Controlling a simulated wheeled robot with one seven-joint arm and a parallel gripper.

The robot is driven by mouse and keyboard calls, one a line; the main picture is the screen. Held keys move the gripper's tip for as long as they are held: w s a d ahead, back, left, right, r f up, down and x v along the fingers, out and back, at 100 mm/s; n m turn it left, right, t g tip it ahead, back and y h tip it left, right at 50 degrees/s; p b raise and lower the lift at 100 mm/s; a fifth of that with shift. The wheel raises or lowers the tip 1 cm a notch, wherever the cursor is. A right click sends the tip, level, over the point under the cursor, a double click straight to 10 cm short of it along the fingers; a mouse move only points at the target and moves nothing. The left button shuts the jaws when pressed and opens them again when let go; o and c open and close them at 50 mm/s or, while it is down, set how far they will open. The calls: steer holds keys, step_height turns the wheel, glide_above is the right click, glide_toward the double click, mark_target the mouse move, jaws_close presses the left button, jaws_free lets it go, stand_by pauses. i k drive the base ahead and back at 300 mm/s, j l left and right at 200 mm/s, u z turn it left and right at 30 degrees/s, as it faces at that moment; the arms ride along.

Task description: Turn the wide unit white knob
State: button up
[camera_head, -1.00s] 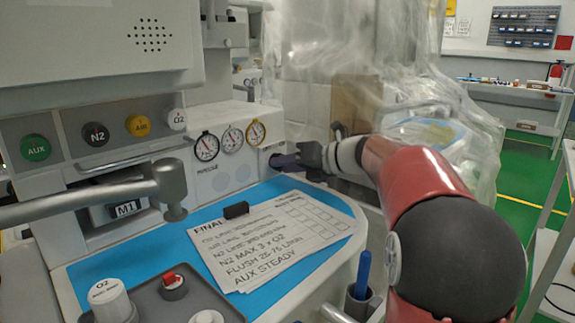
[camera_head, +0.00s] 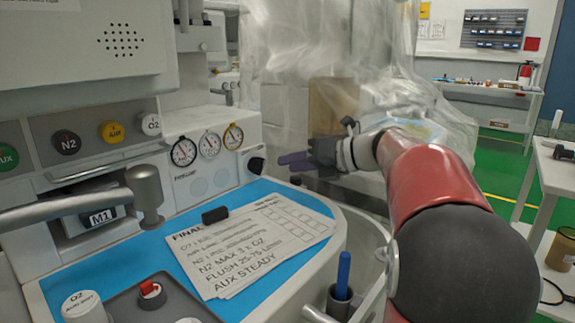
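A wide grey panel (camera_head: 82,148) at the left carries a row of round knobs. Its white knob (camera_head: 150,124), marked O2, is at the right end, beside the yellow AIR knob (camera_head: 112,132). My gripper (camera_head: 284,160) is at the picture's centre, right of the gauges and well apart from both white knobs. Its dark fingers point left and touch neither knob. The finger gap is too small to judge.
A grey bar with a thick upright end (camera_head: 146,194) stands in front of the panel. Three gauges (camera_head: 209,145) and a black round part (camera_head: 256,165) lie between the panel and my gripper. Papers (camera_head: 250,245) cover the blue worktop. A blue pen (camera_head: 343,272) stands upright.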

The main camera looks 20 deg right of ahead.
mark_target(146, 123)
steer(key=k+j, duration=0.1)
steer(key=k, duration=0.9)
